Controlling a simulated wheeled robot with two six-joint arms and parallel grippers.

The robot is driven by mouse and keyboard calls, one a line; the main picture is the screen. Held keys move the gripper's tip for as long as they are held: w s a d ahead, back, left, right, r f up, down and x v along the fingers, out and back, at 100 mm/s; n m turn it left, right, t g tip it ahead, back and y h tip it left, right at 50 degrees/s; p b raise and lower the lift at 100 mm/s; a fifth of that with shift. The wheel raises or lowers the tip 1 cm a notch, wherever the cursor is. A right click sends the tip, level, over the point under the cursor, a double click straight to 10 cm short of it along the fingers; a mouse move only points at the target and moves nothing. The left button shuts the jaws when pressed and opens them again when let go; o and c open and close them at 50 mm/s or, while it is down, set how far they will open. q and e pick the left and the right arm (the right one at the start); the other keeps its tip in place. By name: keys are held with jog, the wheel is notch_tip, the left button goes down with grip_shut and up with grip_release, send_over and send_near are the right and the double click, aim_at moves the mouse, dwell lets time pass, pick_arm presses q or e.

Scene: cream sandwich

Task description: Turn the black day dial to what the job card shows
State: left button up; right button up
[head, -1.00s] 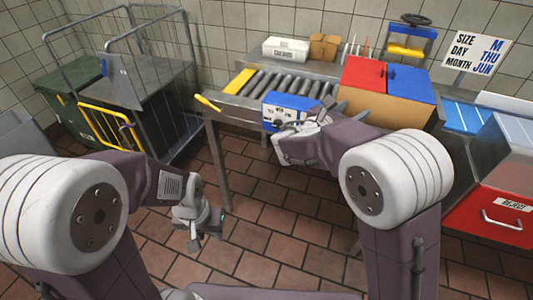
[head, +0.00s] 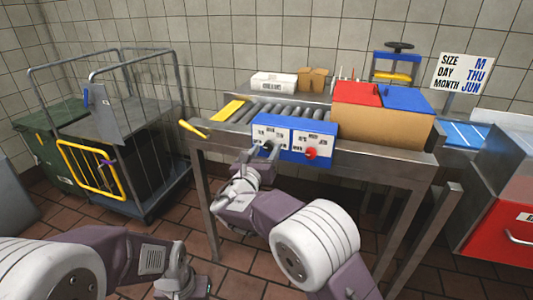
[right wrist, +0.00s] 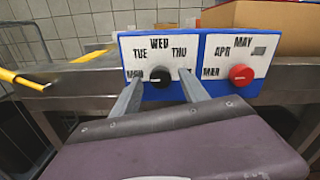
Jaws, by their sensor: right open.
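The job card (head: 462,73) reads SIZE M, DAY THU, MONTH JUN. The black day dial (right wrist: 160,77) sits low on the left white panel of the blue dial box (head: 290,129), below the labels TUE, WED and THU; a label at lower left is partly hidden. I cannot tell where its pointer stands. My right gripper (head: 264,151) is open in front of the panel, and in the right wrist view its fingers (right wrist: 161,82) stand either side of the dial, with no clear contact. My left gripper (head: 183,287) is low at the bottom edge, its jaws unclear.
The red month dial (right wrist: 241,74) is close on the right, under APR and MAY. The steel table edge (head: 375,150) runs beside the box. A yellow lever (head: 193,129) sticks out at left. A cardboard box with red and blue lids (head: 380,122) stands behind.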

jog(key=shift+w+d, duration=0.2)
jog(key=shift+w, duration=0.4)
grip_shut()
jog(key=shift+f+m+b, duration=0.2)
jog(key=shift+m+b, duration=0.7)
jog(key=shift+b, duration=0.25)
jog(key=m+b, duration=1)
jog(key=shift+d+f+m+b, duration=0.1)
jog(key=shift+m+b, duration=0.25)
jog(key=shift+m, duration=0.05)
jog(key=m+b, duration=0.5)
jog(key=m, duration=0.2)
jog(key=shift+b, duration=0.35)
jog(key=m+b, duration=0.2)
jog(key=m, duration=0.1)
jog(key=shift+m, duration=0.3)
jog(key=shift+m+b, duration=0.65)
jog(key=shift+m, duration=1.05)
